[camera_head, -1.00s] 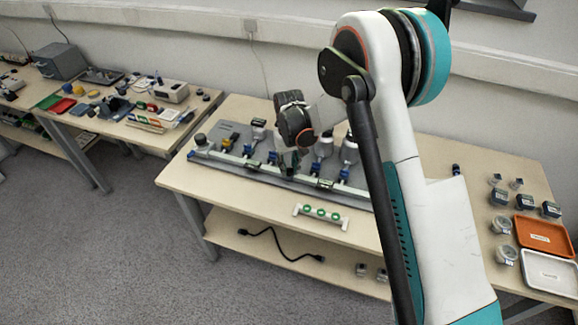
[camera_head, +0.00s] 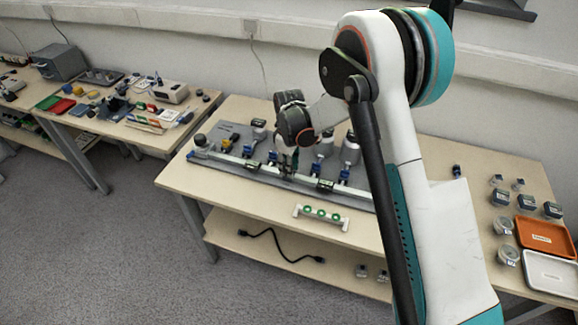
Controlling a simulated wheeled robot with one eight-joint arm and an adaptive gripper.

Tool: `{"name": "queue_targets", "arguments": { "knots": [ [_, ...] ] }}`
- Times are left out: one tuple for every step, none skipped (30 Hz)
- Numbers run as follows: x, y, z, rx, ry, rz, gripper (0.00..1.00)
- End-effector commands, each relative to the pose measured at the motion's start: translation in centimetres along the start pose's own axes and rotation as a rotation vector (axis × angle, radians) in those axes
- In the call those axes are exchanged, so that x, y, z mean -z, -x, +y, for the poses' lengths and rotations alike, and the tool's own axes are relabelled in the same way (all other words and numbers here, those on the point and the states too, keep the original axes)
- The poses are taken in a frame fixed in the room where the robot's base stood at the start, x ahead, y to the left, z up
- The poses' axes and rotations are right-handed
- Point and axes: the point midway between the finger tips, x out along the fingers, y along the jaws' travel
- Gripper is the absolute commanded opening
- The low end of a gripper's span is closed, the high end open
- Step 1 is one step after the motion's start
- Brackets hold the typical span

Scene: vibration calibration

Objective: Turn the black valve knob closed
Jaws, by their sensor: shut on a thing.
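My gripper (camera_head: 287,169) points down at the middle of the grey valve panel (camera_head: 222,134) on the near table. Its fingers are shut at the pale pipe rail (camera_head: 232,160), on a small dark part. I take this part to be the black valve knob; the fingers hide most of it, and its angle cannot be read. Blue valve parts (camera_head: 248,150) sit along the rail to the left, and another blue valve (camera_head: 344,175) sits to the right. A dark round part (camera_head: 200,140) stands at the rail's left end.
White-topped bottles (camera_head: 350,150) stand close behind on the panel's right. A white rack with green round parts (camera_head: 321,214) lies in front. An orange tray (camera_head: 545,237), a white tray (camera_head: 552,273) and small jars are at the right. My arm hides the table's middle right.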

Motion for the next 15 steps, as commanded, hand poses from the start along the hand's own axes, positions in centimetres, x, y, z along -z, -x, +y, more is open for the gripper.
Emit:
{"name": "queue_targets", "arguments": {
  "knots": [
    [0.03, 0.01, 0.03, -0.001, 0.021, 0.001, 0.01],
    [0.04, 0.01, 0.03, -0.001, 0.033, 0.001, 0.01],
    [0.04, 0.01, 0.03, -0.001, 0.047, 0.001, 0.01],
    [0.04, 0.01, 0.03, -0.001, 0.057, 0.001, 0.01],
    [0.04, 0.01, 0.03, -0.001, 0.065, 0.001, 0.01],
    [0.04, 0.01, 0.03, -0.001, 0.075, 0.001, 0.01],
    [0.04, 0.02, 0.03, -0.001, 0.082, 0.001, 0.01],
    [0.04, 0.02, 0.03, -0.001, 0.087, 0.001, 0.01],
    [0.04, 0.02, 0.03, -0.001, 0.093, 0.001, 0.01],
    [0.04, 0.02, 0.03, -0.001, 0.096, 0.001, 0.01],
    [0.04, 0.02, 0.03, -0.001, 0.099, 0.001, 0.01],
    [0.04, 0.02, 0.03, -0.001, 0.102, 0.001, 0.01],
    [0.04, 0.02, 0.03, -0.001, 0.103, 0.001, 0.01],
    [0.04, 0.02, 0.03, -0.001, 0.104, 0.001, 0.01],
    [0.04, 0.02, 0.03, -0.001, 0.105, 0.001, 0.01]
  ]
}}
